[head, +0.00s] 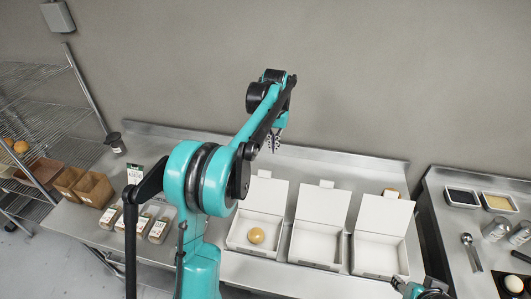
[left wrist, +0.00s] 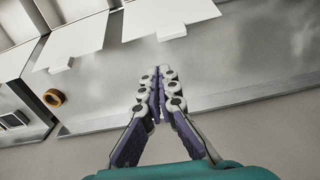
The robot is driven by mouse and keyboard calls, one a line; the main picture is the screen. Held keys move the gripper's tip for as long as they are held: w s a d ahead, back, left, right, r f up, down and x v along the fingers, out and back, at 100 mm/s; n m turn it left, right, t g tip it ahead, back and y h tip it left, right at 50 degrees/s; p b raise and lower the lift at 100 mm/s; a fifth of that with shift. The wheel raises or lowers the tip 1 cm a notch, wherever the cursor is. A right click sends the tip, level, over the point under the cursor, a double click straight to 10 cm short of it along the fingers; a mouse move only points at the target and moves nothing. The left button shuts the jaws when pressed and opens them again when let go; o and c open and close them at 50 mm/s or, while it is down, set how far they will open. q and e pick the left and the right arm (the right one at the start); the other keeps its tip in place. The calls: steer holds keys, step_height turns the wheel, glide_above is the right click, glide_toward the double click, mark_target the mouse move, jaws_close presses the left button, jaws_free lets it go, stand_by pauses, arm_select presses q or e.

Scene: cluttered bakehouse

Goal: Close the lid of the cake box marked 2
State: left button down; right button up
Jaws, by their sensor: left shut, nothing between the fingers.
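Three white cake boxes stand side by side in the head view, a left one (head: 240,243), a middle one (head: 315,246) and a right one (head: 379,257). Their lids are all raised open at the back: left (head: 265,195), middle (head: 323,206), right (head: 385,216). No number is readable. The left box holds a round golden bun (head: 256,235); the other two look empty. My left gripper (head: 275,140) is shut and empty, behind the lids near the wall. In the left wrist view its fingertips (left wrist: 158,78) are together, apart from the lids.
A brown ring-shaped roll (left wrist: 54,98) lies behind the lids. Labelled packs (head: 159,230) and brown cartons (head: 94,189) are on the left. A side counter on the right has a spoon (head: 468,242) and trays (head: 463,197).

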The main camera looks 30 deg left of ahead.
arm_select(q)
steer(key=w+a+f+g+p, duration=0.1)
steer(key=w+a+p, duration=0.2)
steer(key=w+a, duration=0.1)
steer(key=s+f, duration=0.2)
steer(key=f, duration=0.2)
steer(key=s+d+f+p, duration=0.1)
steer(key=s+f, duration=0.1)
steer(key=f, duration=0.3)
steer(key=shift+s+f+g, duration=0.2)
steer(key=shift+s+g, duration=0.05)
steer(key=shift+g, duration=0.05)
arm_select(e)
step_height(320, 180, up, 6)
steer(key=shift+f, duration=0.1)
arm_select(q)
steer(key=shift+n, duration=0.3)
arm_select(e)
steer(key=shift+s, duration=0.1)
